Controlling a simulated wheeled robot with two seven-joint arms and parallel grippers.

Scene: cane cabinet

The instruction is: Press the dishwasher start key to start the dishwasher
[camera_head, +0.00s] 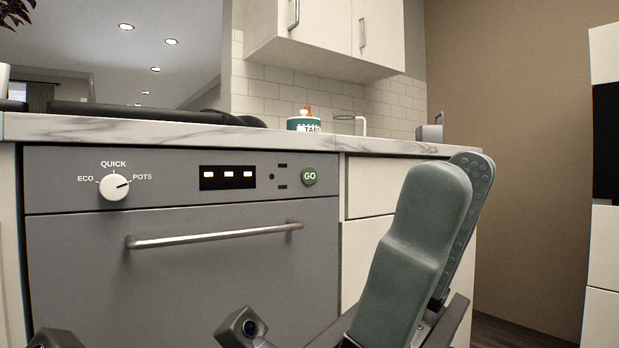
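The dishwasher (180,265) is a grey front panel under the marble counter, with its door shut. The start key is a round green button marked GO (309,176) at the right end of its control strip. A white dial (115,187) at the left points towards POTS. A dark display (227,177) between them shows lit segments. My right gripper (462,170) rises at the lower right, its grey-green fingers pointing up. The dotted inner face of the far finger shows past the near one, so they look apart, with nothing seen between them. The gripper appears right of and below the key. My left gripper is not visible.
A horizontal bar handle (215,235) sticks out from the dishwasher door below the key. White drawers (385,185) stand to its right. Nothing covers the key.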

